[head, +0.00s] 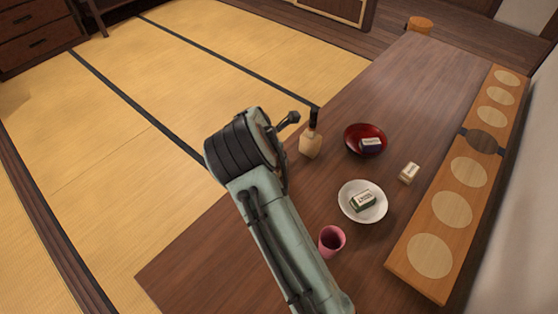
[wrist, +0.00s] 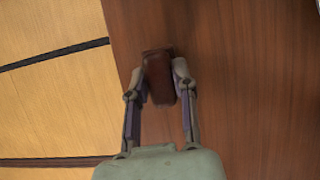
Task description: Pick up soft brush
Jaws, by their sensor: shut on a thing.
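My gripper (wrist: 159,72) is shut on a dark reddish-brown, block-like piece, which I take to be the soft brush (wrist: 158,68). In the wrist view it sits between the two fingertips, above the wooden table (wrist: 245,95) near its left edge.
A long wooden board (head: 405,262) lies along the right. Tatami lies left.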

